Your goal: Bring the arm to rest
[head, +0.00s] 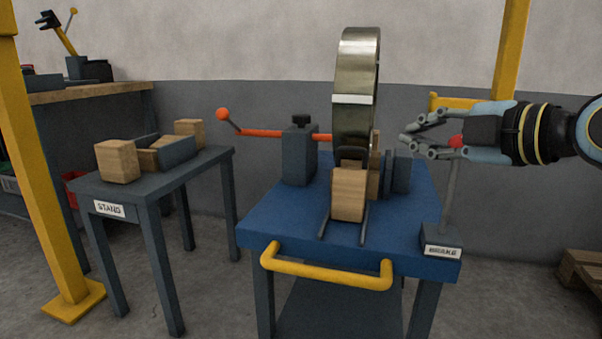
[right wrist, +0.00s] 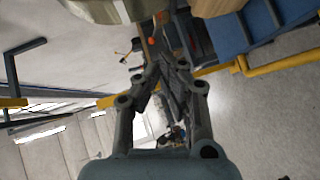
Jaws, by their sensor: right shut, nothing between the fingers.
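My right gripper (head: 405,138) comes in from the right in the head view, above the right side of the blue cart (head: 400,209). Its fingers are shut with nothing between them. They also show in the right wrist view (right wrist: 163,72). The red knob (head: 456,141) of the brake lever, above the box labelled BRAKE (head: 442,240), shows close by the fingers. I cannot tell whether they touch it. A steel-coloured coil (head: 357,70) stands upright on the cart, left of the fingers, with a white band on it. My left gripper is not in view.
A wooden block (head: 348,194) sits in front of the coil. An orange bar (head: 262,133) with a ball end reaches left from the cart. A dark table labelled STAND (head: 87,187) holds wooden blocks at left. Yellow posts (head: 37,170) and a pallet (head: 583,272) stand around.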

